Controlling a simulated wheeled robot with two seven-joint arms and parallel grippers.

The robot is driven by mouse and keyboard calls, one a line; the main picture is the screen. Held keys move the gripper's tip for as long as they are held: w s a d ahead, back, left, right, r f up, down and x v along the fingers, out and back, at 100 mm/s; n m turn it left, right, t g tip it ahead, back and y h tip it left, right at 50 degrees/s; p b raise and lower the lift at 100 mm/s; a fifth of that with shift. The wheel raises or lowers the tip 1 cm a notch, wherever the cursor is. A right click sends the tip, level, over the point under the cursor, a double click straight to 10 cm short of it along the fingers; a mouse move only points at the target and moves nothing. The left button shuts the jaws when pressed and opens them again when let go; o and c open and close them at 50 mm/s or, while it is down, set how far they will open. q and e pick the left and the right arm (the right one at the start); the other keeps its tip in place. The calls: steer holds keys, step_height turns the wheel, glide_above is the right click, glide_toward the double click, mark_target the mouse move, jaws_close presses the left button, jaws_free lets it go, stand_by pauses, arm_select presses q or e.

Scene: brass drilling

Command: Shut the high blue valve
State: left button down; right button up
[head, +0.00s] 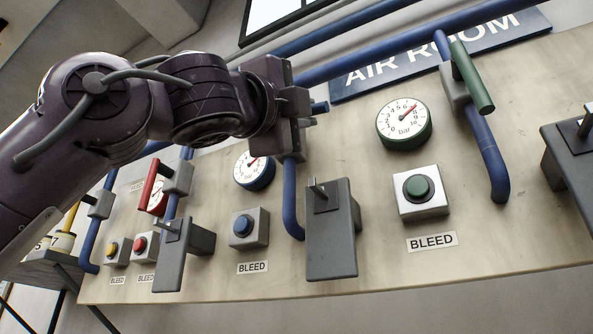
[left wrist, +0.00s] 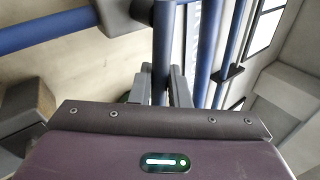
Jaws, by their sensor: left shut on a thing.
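The high blue valve is mostly hidden behind my left gripper (head: 303,112) in the head view. A grey valve block (left wrist: 122,14) sits at the top there, on a blue pipe (left wrist: 50,28). The blue pipe below the valve (head: 291,195) runs down the panel. My right gripper is not in view.
A blue gauge (head: 253,170) and blue bleed button (head: 243,225) are below left. A grey bracket (head: 331,235) stands out below. To the right are a green valve handle (head: 471,77) and green gauge (head: 404,124). A red valve handle (head: 150,178) is at left.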

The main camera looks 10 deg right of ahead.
arm_select(q)
steer(key=shift+s+r+n+t+y, duration=0.1)
steer(key=shift+r+n+t+y, duration=0.3)
steer(key=shift+n, duration=0.5)
steer(key=shift+r+n+t+y, duration=0.3)
steer(key=shift+n+t+y, duration=0.2)
steer(key=shift+n, duration=0.4)
steer(key=shift+a, duration=0.1)
steer(key=shift+r+n+t+y, duration=0.2)
steer(key=shift+n+t+y, duration=0.1)
steer(key=shift+n+y, duration=0.1)
steer(key=c, duration=1.8)
jaws_free()
steer(key=o, duration=0.3)
steer(key=shift+w+d+f, duration=0.1)
steer(key=shift+w+d, duration=0.1)
steer(key=shift+d, duration=0.05)
steer(key=shift+f, duration=0.25)
steer(key=b+v, duration=0.4)
steer(key=v, duration=0.3)
steer(key=shift+s+a+b, duration=0.2)
steer(key=shift+s+b, duration=0.05)
steer(key=shift+b, duration=0.15)
